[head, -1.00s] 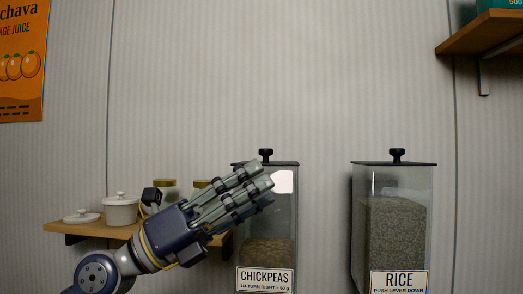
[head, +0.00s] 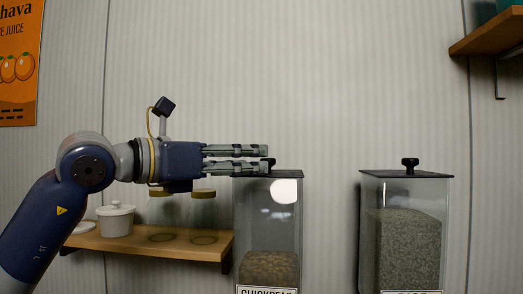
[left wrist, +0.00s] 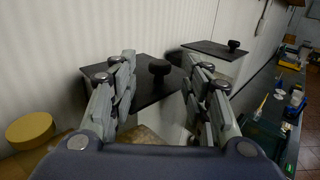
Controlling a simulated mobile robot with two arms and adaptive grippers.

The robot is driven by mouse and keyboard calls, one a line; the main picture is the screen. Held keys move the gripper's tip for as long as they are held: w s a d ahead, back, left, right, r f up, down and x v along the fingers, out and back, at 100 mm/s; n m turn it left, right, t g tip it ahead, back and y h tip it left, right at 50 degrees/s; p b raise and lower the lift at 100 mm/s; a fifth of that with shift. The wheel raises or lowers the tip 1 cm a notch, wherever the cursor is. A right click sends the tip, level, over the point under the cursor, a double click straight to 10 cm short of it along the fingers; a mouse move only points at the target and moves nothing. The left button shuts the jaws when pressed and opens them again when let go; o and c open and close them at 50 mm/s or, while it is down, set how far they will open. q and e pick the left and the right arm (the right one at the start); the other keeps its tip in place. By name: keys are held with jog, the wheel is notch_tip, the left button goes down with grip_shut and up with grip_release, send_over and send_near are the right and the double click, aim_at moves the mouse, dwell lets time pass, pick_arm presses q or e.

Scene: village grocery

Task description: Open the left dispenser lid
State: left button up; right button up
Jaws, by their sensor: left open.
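The left dispenser (head: 268,225) is a clear bin labelled chickpeas, with a dark flat lid (head: 288,174) and a black knob (head: 270,162). The lid sits closed on the bin. My left gripper (head: 267,160) is level with the knob, its fingers pointing right and reaching it in the head view. In the left wrist view the knob (left wrist: 159,67) stands between the two open fingers, and the lid (left wrist: 150,92) lies beyond and below them. I cannot tell whether a finger touches the knob. My right gripper is not in view.
The rice dispenser (head: 405,235) stands to the right with its lid on. A wooden shelf (head: 190,244) with a white pot (head: 116,219) and jars is below my left arm. Another shelf (head: 495,38) is at upper right. The wall above the dispensers is clear.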

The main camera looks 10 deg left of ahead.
aim_at(262, 159)
pick_arm(q)
jog(key=shift+p+x, duration=0.6)
jog(key=shift+x, duration=1.5)
grip_shut()
